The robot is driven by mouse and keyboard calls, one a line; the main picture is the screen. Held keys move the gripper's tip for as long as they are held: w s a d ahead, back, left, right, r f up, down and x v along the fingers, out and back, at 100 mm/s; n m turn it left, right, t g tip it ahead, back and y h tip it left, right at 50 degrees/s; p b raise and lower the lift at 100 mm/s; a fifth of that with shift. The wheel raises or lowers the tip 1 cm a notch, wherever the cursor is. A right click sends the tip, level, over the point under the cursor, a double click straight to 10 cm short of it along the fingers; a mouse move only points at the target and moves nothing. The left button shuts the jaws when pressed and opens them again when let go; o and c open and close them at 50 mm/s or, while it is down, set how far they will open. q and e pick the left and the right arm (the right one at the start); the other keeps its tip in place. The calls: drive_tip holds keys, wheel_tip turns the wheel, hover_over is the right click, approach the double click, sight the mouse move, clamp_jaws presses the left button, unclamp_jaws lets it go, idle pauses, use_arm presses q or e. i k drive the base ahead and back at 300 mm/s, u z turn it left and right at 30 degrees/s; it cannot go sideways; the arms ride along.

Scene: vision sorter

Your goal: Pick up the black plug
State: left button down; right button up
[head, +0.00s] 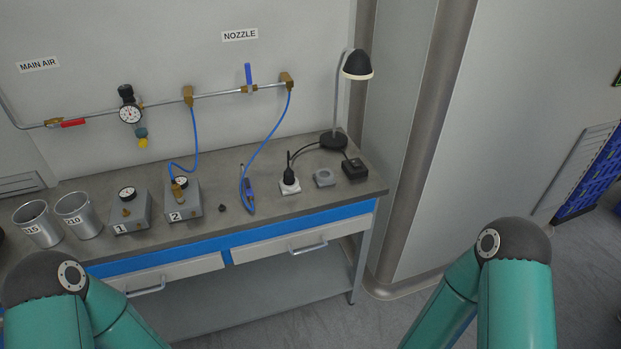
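A black plug (289,175) stands upright on a white socket block (290,188) toward the right part of the workbench. It appears to be seated in the block, though the contact is too small to see clearly. A black cord rises from the plug and curves toward the desk lamp (333,140). Both of my green arms show at the bottom corners of the head view, well in front of the bench. Neither gripper is in view.
Beside the socket are a grey block (324,177) and a black box (354,169). Left on the workbench (262,222) are a blue air nozzle (249,194), a small dark knob (222,208), two gauge boxes (131,213) and two metal cups (38,224). Blue hoses hang from the wall pipe.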

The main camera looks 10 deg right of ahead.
sight(289, 180)
drive_tip(key=i, duration=1)
drive_tip(key=z, duration=0.05)
